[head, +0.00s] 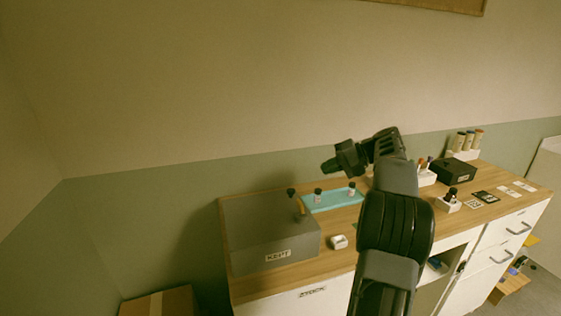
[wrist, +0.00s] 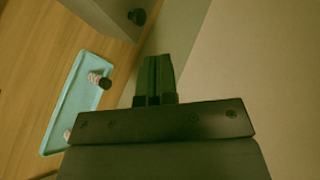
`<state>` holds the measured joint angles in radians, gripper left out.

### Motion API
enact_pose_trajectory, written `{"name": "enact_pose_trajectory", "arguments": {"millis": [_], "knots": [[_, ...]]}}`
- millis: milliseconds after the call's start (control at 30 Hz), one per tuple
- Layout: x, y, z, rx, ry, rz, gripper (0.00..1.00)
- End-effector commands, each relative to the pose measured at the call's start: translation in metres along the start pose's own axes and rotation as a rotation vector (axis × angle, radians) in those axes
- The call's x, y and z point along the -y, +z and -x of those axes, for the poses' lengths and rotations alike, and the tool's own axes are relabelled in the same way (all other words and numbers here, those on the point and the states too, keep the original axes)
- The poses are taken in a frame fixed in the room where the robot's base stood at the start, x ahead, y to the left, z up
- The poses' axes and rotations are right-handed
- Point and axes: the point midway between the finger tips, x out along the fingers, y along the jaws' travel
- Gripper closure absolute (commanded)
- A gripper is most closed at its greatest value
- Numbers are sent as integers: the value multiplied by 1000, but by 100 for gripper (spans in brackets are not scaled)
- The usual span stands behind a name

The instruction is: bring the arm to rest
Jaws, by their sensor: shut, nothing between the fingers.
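My arm rises in front of the wooden counter in the head view. My gripper (head: 326,167) is raised over the counter and points left, above the teal tray (head: 335,201). In the wrist view its fingers (wrist: 157,62) are together with nothing between them. The teal tray shows in the wrist view too (wrist: 56,125), with a dark-capped bottle (wrist: 98,80) standing on it. In the head view two small bottles stand on the tray, one in the middle (head: 318,196) and one at its right end (head: 351,189).
A small white holder (head: 338,242) sits in front of the tray. A black box (head: 453,172), cards and a bottle holder (head: 448,205) are on the right. The space left of my gripper is clear.

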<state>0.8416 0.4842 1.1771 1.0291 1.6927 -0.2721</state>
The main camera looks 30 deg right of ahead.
Motion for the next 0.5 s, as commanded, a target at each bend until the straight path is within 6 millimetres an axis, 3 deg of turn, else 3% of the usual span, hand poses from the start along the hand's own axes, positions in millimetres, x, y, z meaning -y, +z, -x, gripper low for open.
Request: {"name": "enact_pose_trajectory", "arguments": {"millis": [167,267,367,500], "knots": [[1,2,0,3,6,0,100],[10,12,-16,20,48,-2,100],[24,40,-48,53,150,0,100],[34,103,-97,99,352,43,100]]}}
